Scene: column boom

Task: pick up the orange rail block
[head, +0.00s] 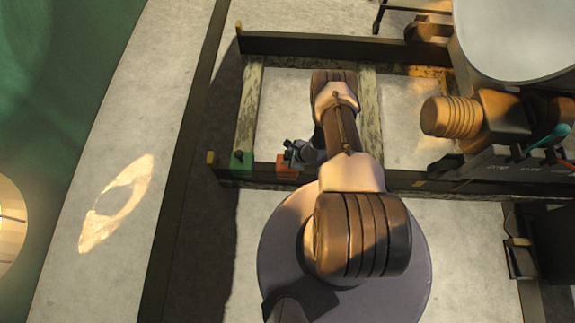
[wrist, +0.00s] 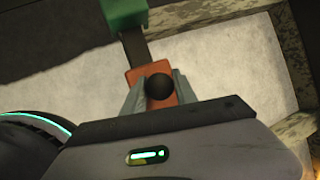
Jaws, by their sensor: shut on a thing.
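The orange rail block (head: 286,168) sits at the dark rail, just right of a green block, in the head view. My arm partly covers it there. In the wrist view the orange rail block (wrist: 134,74) shows its orange top and a round dark knob (wrist: 158,87). My gripper (wrist: 159,88) has one finger on each side of the knob and is shut on the block. In the head view my gripper (head: 292,153) is small and dark beside the block. Whether the block touches the rail is hard to tell.
The green block (head: 240,160) stands close to the left; it also shows in the wrist view (wrist: 124,12). A dark rail (head: 330,47) runs along the back, with weathered wooden beams (head: 248,105) crossing between rails. Pale floor (head: 285,100) lies open between the beams.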

